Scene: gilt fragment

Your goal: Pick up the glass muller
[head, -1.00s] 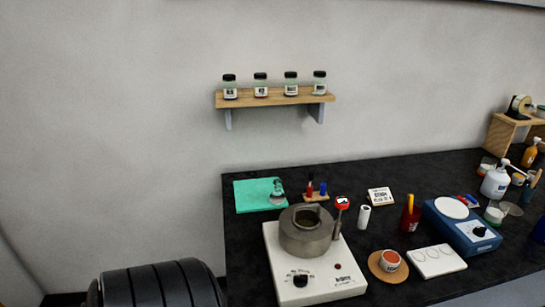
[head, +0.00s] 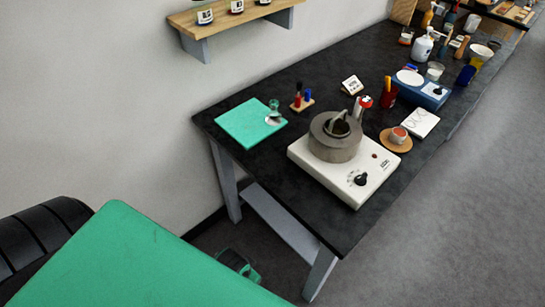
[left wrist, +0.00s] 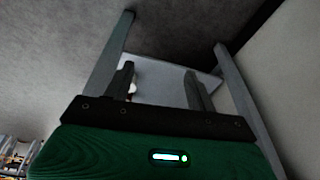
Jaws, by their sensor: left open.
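The glass muller (head: 273,108) is a small clear piece with a knob-like top. In the head view it stands on the right part of the green mat (head: 240,124), at the near left end of the black table (head: 330,225). In the left wrist view my left gripper (left wrist: 162,88) is open, with its two dark fingers apart and nothing held between them. That view shows grey table legs and a pale panel beyond the fingers, and no muller. The left gripper is away from the muller. My right gripper is in neither view.
A white hot plate (head: 355,175) with a metal pot (head: 335,147) stands to the right of the mat. A small wooden rack (head: 301,102) is just right of the muller. A wall shelf (head: 240,22) with jars hangs above. The tabletop in front of the mat is clear.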

